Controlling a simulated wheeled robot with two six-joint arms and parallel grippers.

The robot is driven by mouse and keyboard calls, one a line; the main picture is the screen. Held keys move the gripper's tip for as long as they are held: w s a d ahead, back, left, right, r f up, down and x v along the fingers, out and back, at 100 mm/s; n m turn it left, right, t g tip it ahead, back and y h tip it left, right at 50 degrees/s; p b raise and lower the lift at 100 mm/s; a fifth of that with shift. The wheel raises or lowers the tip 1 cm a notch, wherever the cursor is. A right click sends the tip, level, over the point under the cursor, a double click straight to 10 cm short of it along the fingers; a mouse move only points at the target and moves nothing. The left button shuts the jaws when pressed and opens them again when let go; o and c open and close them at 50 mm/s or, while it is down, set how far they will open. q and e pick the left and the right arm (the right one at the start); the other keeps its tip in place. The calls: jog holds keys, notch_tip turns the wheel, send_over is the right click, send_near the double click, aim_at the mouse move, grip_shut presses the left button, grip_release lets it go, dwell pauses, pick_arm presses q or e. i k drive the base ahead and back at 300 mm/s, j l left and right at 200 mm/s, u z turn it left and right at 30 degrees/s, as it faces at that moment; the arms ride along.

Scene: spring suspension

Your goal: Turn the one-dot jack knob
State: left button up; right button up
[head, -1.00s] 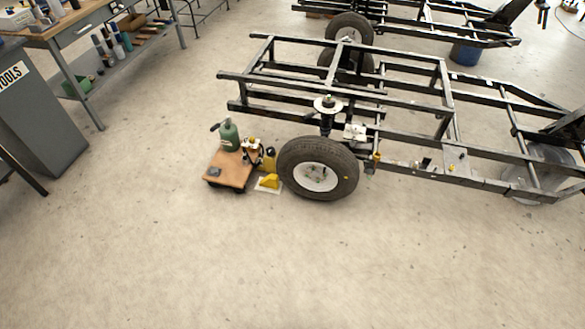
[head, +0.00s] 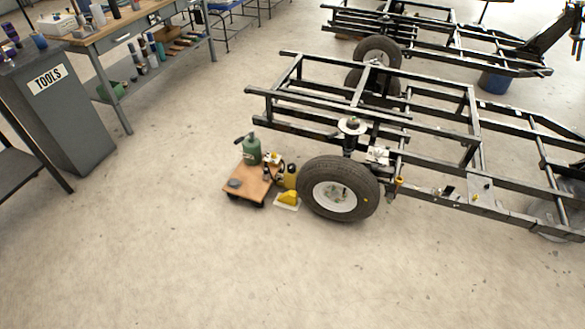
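A small wooden dolly (head: 243,186) stands on the floor left of the near wheel. It carries a green bottle-shaped jack (head: 251,150) and some small dark and yellow parts. I cannot make out a one-dot knob at this distance; a yellow knob-like part (head: 399,181) shows on the frame right of the wheel. The near wheel (head: 338,188) has a black tyre and white rim. A spring post (head: 349,138) with a pale round top stands above it on the black chassis frame (head: 440,200). Neither of my grippers is in view.
A yellow wedge (head: 288,198) lies on the floor between dolly and tyre. A grey TOOLS cabinet (head: 62,110) and a workbench (head: 120,38) stand at the left. A second chassis (head: 440,45) is behind. The front floor is clear.

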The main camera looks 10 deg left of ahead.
aim_at(291, 167)
jog(key=i+l, duration=0.1)
jog(key=i, duration=0.45)
jog(key=i+l+u, duration=0.1)
jog(key=i, duration=0.45)
